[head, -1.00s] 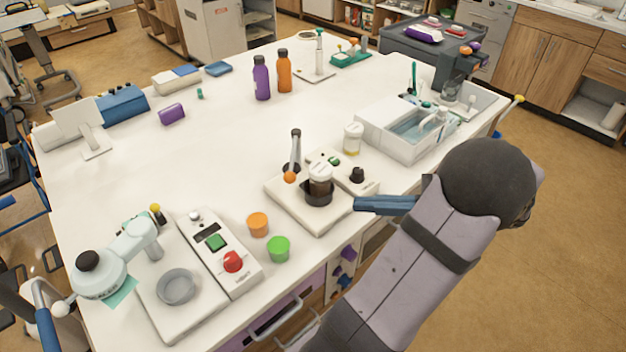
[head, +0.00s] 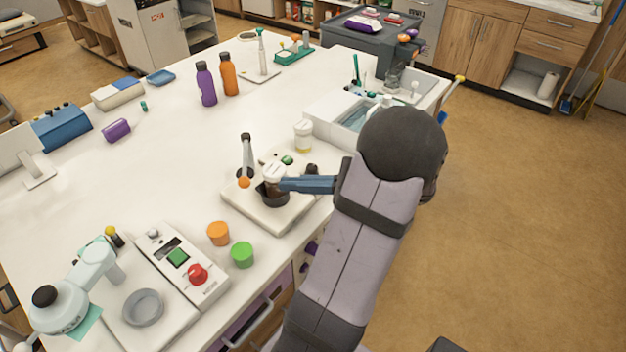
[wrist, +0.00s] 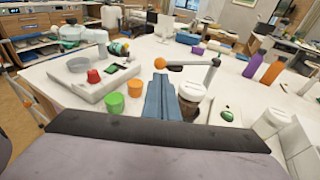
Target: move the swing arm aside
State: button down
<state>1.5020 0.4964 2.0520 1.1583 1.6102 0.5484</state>
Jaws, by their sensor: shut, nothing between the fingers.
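The swing arm (head: 247,155) is a grey bar with an orange ball (head: 243,182) at its end, on a white base plate (head: 285,215). In the wrist view the swing arm (wrist: 196,63) runs level from a post at the right to the orange ball (wrist: 160,63). A white-capped brown jar (head: 273,177) sits in a dark round holder (head: 272,194) on the plate. My gripper (head: 284,184) has blue fingers, shut and empty, beside the jar. In the wrist view my gripper (wrist: 160,77) points just below the ball; I cannot tell whether they touch.
An orange cup (head: 218,233) and a green cup (head: 242,255) stand left of the plate. A control box (head: 178,258) is further left. A white-lidded jar (head: 303,135) and a sink basin (head: 350,118) lie behind.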

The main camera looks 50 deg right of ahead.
aim_at(247, 185)
jog(key=p+x, duration=0.1)
jog(key=x, duration=0.6)
jog(key=shift+p, duration=0.3)
jog(key=shift+a, duration=0.1)
jog(key=shift+w+a, duration=0.35)
jog(key=shift+a, duration=0.25)
jog(key=w+a, duration=0.7)
jog(key=w, duration=0.3)
jog(key=shift+w, duration=0.35)
jog(key=shift+a, duration=0.1)
jog(key=shift+s, duration=0.1)
